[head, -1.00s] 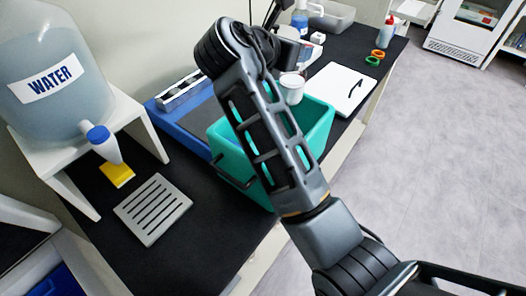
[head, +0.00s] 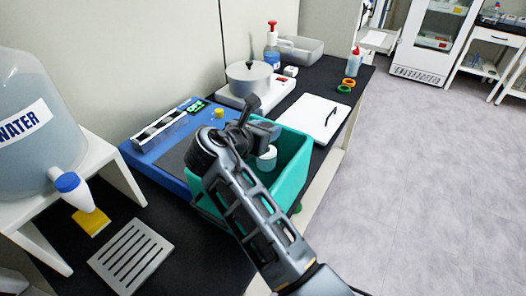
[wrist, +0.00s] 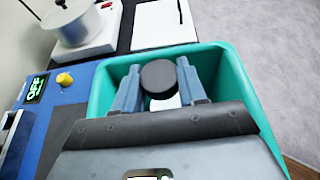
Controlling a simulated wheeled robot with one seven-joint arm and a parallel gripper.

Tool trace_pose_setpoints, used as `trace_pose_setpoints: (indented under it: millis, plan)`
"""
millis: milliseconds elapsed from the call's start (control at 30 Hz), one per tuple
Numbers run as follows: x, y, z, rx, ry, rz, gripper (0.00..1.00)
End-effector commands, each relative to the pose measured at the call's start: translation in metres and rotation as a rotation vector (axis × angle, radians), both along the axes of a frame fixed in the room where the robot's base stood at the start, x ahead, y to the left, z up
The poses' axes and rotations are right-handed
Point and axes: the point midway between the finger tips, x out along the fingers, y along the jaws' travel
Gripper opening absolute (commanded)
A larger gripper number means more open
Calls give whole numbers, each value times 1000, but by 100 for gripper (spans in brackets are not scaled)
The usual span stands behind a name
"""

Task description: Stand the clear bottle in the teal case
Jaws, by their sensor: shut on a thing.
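The teal case (head: 292,172) stands on the black bench, its open top facing up; it fills much of the wrist view (wrist: 236,84). My gripper (wrist: 158,72) is over the case opening, its two blue-grey fingers shut on either side of the bottle's round dark cap (wrist: 158,80). A pale part of the bottle shows below the cap. In the head view the bottle (head: 267,158) hangs from the gripper within the case walls, partly hidden by my arm. I cannot tell whether its base touches the case floor.
A blue device (head: 150,160) with a yellow knob stands left of the case. Behind are a white hotplate with a pot (head: 248,80) and a white board (head: 312,118). A water carboy (head: 30,120) and a slotted grey tray (head: 130,258) are at left.

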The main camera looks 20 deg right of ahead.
Motion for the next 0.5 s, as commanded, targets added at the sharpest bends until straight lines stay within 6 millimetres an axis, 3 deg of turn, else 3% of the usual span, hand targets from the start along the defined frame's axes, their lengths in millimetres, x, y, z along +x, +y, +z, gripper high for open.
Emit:
trace_pose_setpoints:
  millis: [500]
  plan:
    - [0,0,-47,0,-2,1,0]
